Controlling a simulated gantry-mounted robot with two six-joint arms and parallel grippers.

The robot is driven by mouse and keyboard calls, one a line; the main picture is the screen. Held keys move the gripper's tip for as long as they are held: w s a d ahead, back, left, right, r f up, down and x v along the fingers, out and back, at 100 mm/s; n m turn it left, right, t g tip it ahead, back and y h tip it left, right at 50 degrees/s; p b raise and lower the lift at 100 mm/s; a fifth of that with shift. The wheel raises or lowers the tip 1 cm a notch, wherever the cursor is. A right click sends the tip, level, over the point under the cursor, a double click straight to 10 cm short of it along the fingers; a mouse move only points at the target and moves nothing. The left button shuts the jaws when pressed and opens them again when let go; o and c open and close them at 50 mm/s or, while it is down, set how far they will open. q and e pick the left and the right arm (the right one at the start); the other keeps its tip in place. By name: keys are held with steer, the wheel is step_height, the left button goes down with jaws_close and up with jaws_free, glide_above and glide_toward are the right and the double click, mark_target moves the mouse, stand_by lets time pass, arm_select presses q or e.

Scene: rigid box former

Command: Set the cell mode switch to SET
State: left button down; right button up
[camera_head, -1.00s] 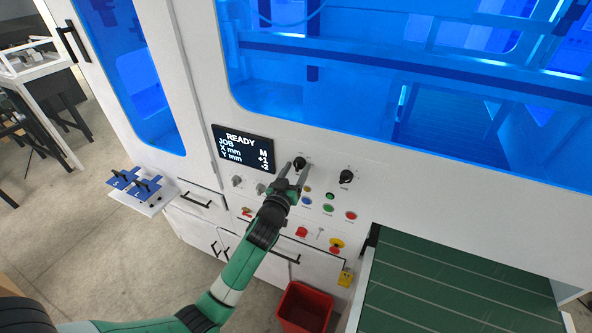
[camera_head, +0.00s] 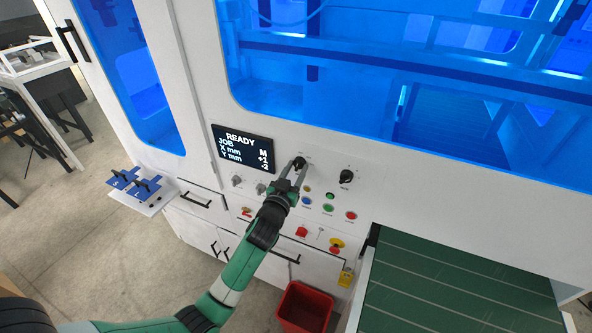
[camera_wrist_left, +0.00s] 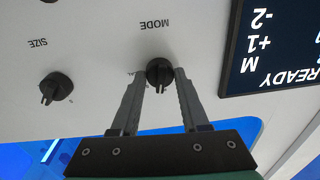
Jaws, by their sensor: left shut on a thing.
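The black MODE knob (camera_head: 300,162) is on the white machine's panel, just right of the display. It also shows in the left wrist view (camera_wrist_left: 159,71), upside down, with the word MODE beside it. My left gripper (camera_head: 297,167) reaches up to it from below. In the left wrist view the fingertips (camera_wrist_left: 160,76) sit on both sides of the knob's handle, shut on it. The small position lettering next to the knob is mostly hidden by a finger, so the setting cannot be read. My right gripper is not in view.
A black SIZE knob (camera_head: 346,175) is to the right. The display (camera_head: 243,148) reads READY. A red bin (camera_head: 304,307) stands on the floor and a green conveyor (camera_head: 450,285) is at right.

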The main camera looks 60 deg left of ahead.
arm_select(q)
steer(key=m, duration=0.3)
steer(key=shift+m+t+p, duration=0.3)
steer(key=shift+m+p, duration=0.1)
steer(key=shift+m, duration=1.4)
steer(key=shift+c, duration=2)
jaws_free()
steer(key=shift+s, duration=0.1)
steer(key=v, duration=1.1)
steer(key=shift+s+d+b, duration=0.15)
steer(key=shift+s+b, duration=0.05)
steer(key=shift+b, duration=0.2)
